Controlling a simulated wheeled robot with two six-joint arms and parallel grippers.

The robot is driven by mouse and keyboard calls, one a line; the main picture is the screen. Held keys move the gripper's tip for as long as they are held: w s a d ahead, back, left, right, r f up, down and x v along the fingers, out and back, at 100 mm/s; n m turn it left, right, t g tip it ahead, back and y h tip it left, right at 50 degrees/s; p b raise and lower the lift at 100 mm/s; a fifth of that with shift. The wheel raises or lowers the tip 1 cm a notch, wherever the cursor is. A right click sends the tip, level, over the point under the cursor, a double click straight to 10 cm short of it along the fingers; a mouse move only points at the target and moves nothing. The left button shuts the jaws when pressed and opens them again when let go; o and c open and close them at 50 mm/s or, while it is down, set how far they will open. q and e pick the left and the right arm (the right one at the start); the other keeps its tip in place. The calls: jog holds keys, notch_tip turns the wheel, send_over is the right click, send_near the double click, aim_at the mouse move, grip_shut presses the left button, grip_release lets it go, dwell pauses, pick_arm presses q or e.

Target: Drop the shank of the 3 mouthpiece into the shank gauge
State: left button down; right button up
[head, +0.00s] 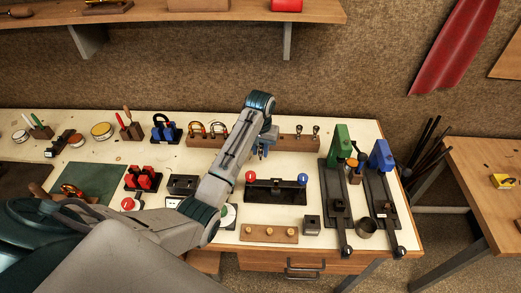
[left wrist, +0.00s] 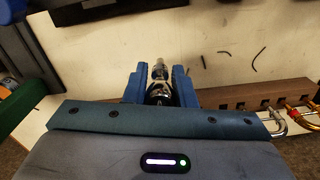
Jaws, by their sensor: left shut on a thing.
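My left gripper (head: 262,152) hangs over the bench just in front of the long wooden rack, near its middle. In the left wrist view its two blue fingers (left wrist: 159,88) are shut on a small silvery mouthpiece (left wrist: 160,70), whose narrow end points away from the palm. Its number cannot be read, and the fingers hide part of it. A small dark square block with an opening in its top (head: 312,224), which looks like the shank gauge, stands at the front of the bench, to the right of and nearer than the gripper. My right gripper is not in view.
A black stand with red and blue knobs (head: 276,191) lies between gripper and block. A pegged wooden strip (head: 269,234) is left of the block; green (head: 337,140) and blue (head: 381,154) tools stand right.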

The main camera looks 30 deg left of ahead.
pick_arm(q)
jog(key=shift+s+r, duration=0.1)
jog(key=shift+r, duration=2.2)
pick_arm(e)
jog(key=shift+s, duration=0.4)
